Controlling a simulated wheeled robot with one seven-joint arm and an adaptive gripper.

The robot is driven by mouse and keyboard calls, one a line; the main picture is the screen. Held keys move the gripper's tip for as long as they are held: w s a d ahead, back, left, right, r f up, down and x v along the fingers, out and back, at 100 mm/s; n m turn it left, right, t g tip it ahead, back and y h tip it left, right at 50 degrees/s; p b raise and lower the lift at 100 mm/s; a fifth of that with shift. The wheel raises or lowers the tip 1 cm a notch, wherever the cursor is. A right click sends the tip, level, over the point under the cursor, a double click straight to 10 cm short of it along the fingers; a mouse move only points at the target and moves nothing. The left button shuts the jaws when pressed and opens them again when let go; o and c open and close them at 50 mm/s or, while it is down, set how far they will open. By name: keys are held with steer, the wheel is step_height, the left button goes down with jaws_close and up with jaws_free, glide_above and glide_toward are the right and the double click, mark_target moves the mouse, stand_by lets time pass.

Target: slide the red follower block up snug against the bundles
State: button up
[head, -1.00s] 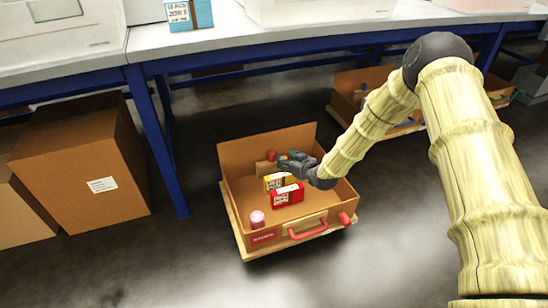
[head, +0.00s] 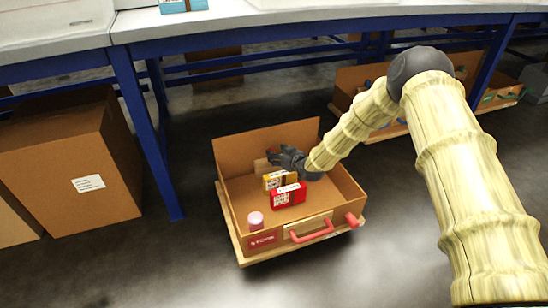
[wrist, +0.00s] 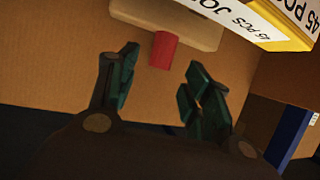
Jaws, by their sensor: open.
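The follower block shows in the wrist view as a pale tan block (wrist: 192,12) with a red grip (wrist: 165,50) sticking out toward me. In the head view, only a bit of the tan block (head: 262,166) shows at the back of the open case; the red grip is hidden behind my gripper. My gripper (wrist: 161,58) is open, its dark green fingers either side of the red grip, seemingly without touching it. A yellow bundle (head: 275,180) and a red bundle (head: 289,195) stand in front of it. The yellow bundle (wrist: 290,40) shows at the wrist view's upper right.
The brown case (head: 232,217) has a raised back wall, low sides, and a red front handle (head: 312,232). A blue-legged bench (head: 145,140) and a cardboard box (head: 70,175) are to the left.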

steer(key=shift+b+x, duration=0.65)
steer(key=shift+x, duration=1.15)
jaws_close()
